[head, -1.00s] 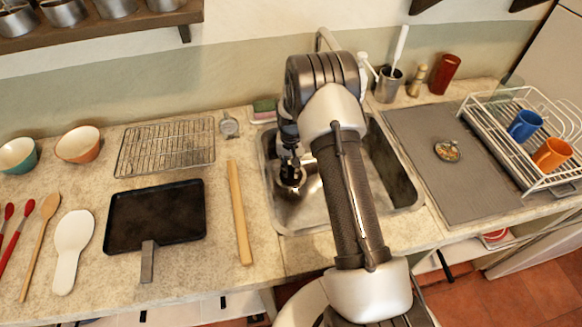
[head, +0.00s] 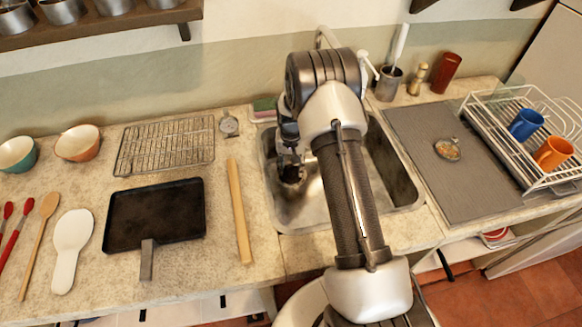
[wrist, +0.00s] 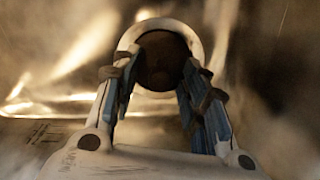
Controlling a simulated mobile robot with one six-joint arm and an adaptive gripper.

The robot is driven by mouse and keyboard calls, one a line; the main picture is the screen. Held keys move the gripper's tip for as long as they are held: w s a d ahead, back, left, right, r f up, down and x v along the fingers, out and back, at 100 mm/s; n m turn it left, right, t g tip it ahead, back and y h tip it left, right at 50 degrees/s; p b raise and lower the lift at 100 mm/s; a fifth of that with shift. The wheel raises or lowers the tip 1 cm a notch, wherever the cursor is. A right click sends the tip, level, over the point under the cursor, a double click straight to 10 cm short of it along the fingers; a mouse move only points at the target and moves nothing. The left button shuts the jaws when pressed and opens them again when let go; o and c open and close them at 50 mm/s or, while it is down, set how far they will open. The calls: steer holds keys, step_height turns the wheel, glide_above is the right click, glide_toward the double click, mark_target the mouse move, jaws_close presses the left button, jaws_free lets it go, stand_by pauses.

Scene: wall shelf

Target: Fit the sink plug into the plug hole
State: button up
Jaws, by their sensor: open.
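The steel sink (head: 305,212) is set in the worktop, partly hidden behind my arm. My gripper (head: 292,170) points down into its left part. In the wrist view my gripper (wrist: 162,78) is open, with its two fingers on either side of a dark brown round face (wrist: 163,58) ringed by a pale, shiny rim (wrist: 196,38). I cannot tell whether this round face is the plug, the open plug hole, or the plug seated in it. Nothing is clearly gripped. The head view does not show the plug apart from the gripper.
A tap (head: 328,38) stands behind the sink. A grey mat (head: 470,190) with a small round item (head: 447,150), and a dish rack (head: 548,185), are on the right.

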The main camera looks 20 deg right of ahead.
mark_target(291, 166)
step_height(291, 166, up, 11)
steer(key=shift+r, duration=0.15)
stand_by(0.5)
